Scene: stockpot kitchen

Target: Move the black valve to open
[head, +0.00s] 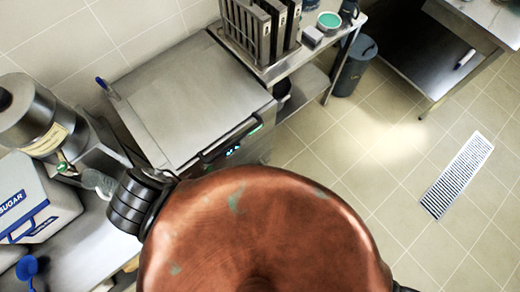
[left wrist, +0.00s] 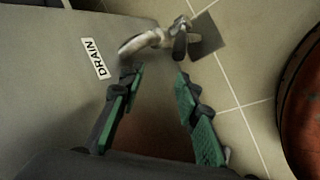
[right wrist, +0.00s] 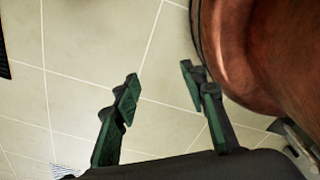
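In the left wrist view, a metal drain tap with a black valve handle (left wrist: 180,44) sticks out beside a grey panel, just beyond the fingertips. A white DRAIN label (left wrist: 95,58) is on the panel. My left gripper (left wrist: 159,76) is open, with nothing between its fingers; the valve handle lies ahead of them, apart as far as I can tell. My right gripper (right wrist: 160,76) is open and empty over the tiled floor, beside a copper vessel (right wrist: 275,60). Neither gripper shows in the head view, where the valve is also out of sight.
The large copper vessel (head: 265,235) fills the lower middle of the head view and hides what is below. A steel appliance (head: 195,100) and a SUGAR container (head: 30,200) stand behind and left. Tiled floor is open at right, with a floor grate (head: 457,175).

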